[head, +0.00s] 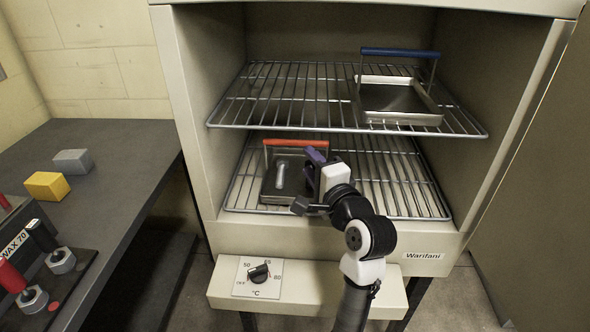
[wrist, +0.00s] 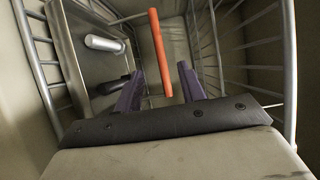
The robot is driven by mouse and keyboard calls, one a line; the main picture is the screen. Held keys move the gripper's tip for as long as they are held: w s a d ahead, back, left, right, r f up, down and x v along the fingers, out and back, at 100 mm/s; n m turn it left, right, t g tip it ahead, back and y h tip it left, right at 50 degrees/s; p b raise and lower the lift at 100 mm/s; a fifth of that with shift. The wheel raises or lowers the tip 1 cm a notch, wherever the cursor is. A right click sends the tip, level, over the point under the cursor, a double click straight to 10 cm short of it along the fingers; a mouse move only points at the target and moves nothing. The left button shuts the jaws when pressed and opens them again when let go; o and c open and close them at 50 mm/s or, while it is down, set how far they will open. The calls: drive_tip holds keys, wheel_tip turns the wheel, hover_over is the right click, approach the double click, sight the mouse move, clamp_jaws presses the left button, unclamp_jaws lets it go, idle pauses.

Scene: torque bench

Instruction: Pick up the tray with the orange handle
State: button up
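The tray (head: 271,196) with the orange handle (head: 296,142) sits on the left part of the lower rack inside the cabinet. A silver bolt-like piece (head: 280,174) shows in it. My gripper (head: 314,158) is at the tray's right side, close to the handle, and its purple fingers hide part of the tray. In the wrist view the orange handle (wrist: 157,40) runs between the two spread fingertips (wrist: 161,72), with a gap on each side. The tray (wrist: 75,60) and the silver piece (wrist: 103,43) show at the left. My gripper is open and holds nothing.
A tray with a blue handle (head: 398,98) stands on the upper rack (head: 290,95), above my gripper. Cabinet walls close in on both sides. The lower rack (head: 405,185) is bare at right. A dial (head: 259,273) sits below, and a bench (head: 120,165) with blocks stands at left.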

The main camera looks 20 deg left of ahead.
sight(298, 144)
drive_tip(key=x, duration=0.4)
drive_tip(key=shift+w+a, duration=0.15)
drive_tip(key=shift+w+d+p+x, duration=0.1)
drive_tip(key=shift+p+x, duration=0.1)
drive_tip(key=shift+x, duration=1.1)
drive_tip(key=shift+w+d+p+x, duration=0.1)
drive_tip(key=shift+d+p+x, duration=0.05)
drive_tip(key=shift+x, duration=1.2)
clamp_jaws()
drive_tip(key=shift+f, duration=0.1)
